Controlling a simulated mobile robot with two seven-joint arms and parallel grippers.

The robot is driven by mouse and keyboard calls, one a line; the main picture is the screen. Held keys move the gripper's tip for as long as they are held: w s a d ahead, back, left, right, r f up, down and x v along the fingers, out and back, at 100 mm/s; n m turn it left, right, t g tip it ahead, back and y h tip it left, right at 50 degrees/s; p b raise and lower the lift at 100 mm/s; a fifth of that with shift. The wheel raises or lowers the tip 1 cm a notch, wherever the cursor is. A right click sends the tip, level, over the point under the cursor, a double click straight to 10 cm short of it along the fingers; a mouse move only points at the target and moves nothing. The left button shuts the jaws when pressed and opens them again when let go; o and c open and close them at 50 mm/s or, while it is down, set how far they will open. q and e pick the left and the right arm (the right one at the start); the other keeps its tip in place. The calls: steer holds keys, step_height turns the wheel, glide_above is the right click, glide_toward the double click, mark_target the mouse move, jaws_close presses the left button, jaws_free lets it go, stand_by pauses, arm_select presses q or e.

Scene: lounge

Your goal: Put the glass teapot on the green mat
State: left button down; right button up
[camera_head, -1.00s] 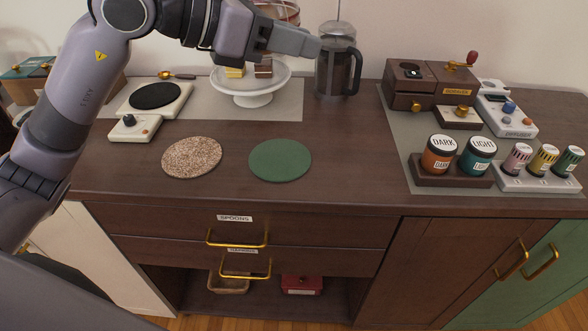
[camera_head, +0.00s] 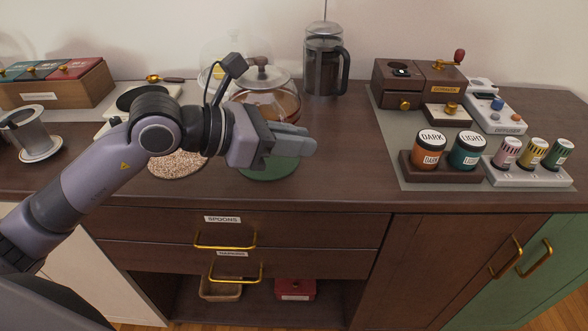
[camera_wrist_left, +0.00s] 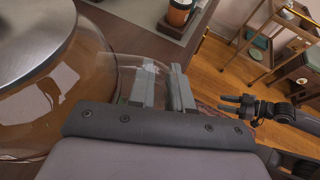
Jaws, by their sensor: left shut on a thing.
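The glass teapot (camera_head: 268,106) holds amber tea and has a metal lid with a dark knob. It is upright behind my left gripper (camera_head: 312,143), which is shut on its clear handle. In the left wrist view the teapot (camera_wrist_left: 40,105) fills the left side, and the fingers (camera_wrist_left: 162,88) close on the glass handle. The round green mat (camera_head: 268,174) lies on the counter below, partly hidden by the gripper. The teapot's bottom is hidden, so I cannot tell its height over the mat. My right gripper (camera_wrist_left: 224,104) is open and empty, away from the counter.
A speckled round mat (camera_head: 177,166) lies left of the green mat. A French press (camera_head: 324,66) and a glass-domed cake stand (camera_head: 222,72) stand behind. Dark and light jars (camera_head: 430,148) stand at right. The counter right of the green mat is clear.

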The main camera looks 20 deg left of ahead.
arm_select(q)
steer(key=shift+f, duration=2.85)
steer(key=shift+b, duration=0.3)
steer(key=shift+f, duration=0.2)
steer(key=c, duration=1.1)
jaws_free()
steer(key=shift+o, duration=0.2)
